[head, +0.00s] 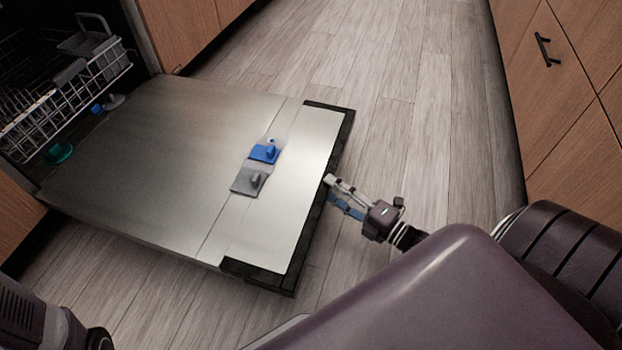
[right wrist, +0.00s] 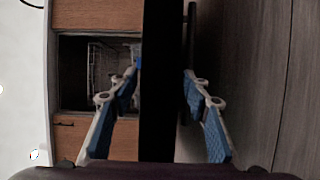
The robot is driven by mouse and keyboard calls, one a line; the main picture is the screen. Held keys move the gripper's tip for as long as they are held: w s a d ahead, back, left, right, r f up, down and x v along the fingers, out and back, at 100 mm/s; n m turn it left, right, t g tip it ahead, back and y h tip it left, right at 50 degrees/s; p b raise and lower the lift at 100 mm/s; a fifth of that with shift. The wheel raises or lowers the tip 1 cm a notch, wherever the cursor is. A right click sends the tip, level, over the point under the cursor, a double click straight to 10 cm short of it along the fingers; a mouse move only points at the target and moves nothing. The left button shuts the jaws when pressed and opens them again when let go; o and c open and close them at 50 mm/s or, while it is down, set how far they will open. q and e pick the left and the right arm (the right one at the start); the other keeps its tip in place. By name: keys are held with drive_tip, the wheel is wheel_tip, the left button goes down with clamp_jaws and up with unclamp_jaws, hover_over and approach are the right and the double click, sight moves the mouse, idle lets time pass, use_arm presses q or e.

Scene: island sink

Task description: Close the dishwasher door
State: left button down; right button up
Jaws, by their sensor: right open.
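The dishwasher door (head: 160,150) is folded down flat, its steel inner face up, with a dark outer edge (head: 325,215). My right gripper (head: 333,189) is open at this outer edge, on its right side, coming in from the lower right. In the right wrist view, the door shows edge-on as a black band (right wrist: 165,60) in line with the gap between the spread blue-padded fingers (right wrist: 160,95). Whether either finger touches the door cannot be told. My left gripper is not in view.
The dishwasher's white wire rack (head: 65,105) stands inside the opening at the upper left. A blue and grey dispenser (head: 265,153) is set in the door face. Wooden drawers (head: 575,100) stand at the right. The wood floor (head: 400,90) between is clear.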

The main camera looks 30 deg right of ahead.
sight(311, 176)
drive_tip(key=b+x, duration=0.3)
drive_tip(key=x, duration=0.3)
drive_tip(key=shift+w+f, duration=0.15)
drive_tip(key=shift+w, duration=0.05)
drive_tip(key=shift+x, duration=0.8)
clamp_jaws()
